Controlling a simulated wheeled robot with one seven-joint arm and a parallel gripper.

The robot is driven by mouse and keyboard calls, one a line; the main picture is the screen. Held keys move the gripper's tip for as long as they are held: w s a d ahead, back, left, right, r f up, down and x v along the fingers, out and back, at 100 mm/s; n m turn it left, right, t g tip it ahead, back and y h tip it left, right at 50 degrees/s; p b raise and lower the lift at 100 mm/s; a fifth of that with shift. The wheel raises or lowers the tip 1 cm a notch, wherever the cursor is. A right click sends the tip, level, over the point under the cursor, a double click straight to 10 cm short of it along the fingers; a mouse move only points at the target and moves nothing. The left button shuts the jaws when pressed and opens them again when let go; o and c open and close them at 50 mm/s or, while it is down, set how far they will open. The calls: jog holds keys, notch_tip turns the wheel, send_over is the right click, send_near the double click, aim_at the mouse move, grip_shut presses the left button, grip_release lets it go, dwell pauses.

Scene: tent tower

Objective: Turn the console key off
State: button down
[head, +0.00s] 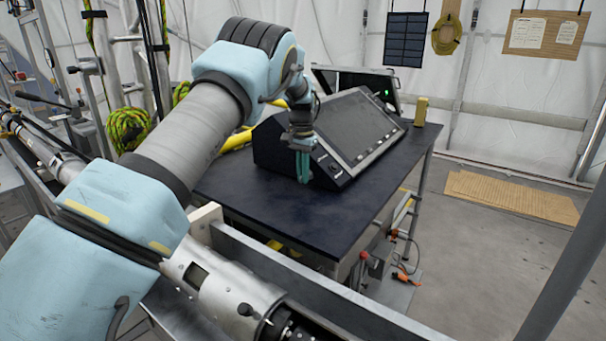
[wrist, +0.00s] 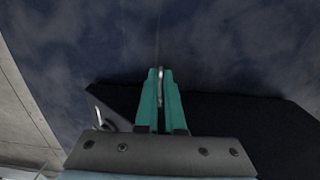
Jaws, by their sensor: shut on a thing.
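The console (head: 355,125) is a dark box with a sloped screen panel on the dark table. It also shows in the wrist view as a black shape (wrist: 235,115). My gripper (head: 303,176) points down at the console's near left end. In the wrist view its green fingers (wrist: 160,76) are closed on a thin silver piece, the console key (wrist: 161,88), seen edge-on between them. The fingers hide most of it, and its turn angle is hard to tell. In the head view the key is hidden by my gripper.
The dark table (head: 300,220) has bare room in front of the console. A small yellow block (head: 420,111) stands at its far right corner. Another small silver fitting (wrist: 99,118) shows left of my fingers. A grey metal rail (head: 320,285) runs along the near side.

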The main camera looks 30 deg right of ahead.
jog(key=shift+a+f, duration=0.1)
jog(key=shift+f, duration=0.05)
jog(key=c, duration=1)
grip_release()
notch_tip(320, 180, up, 11)
jog(key=b, duration=0.3)
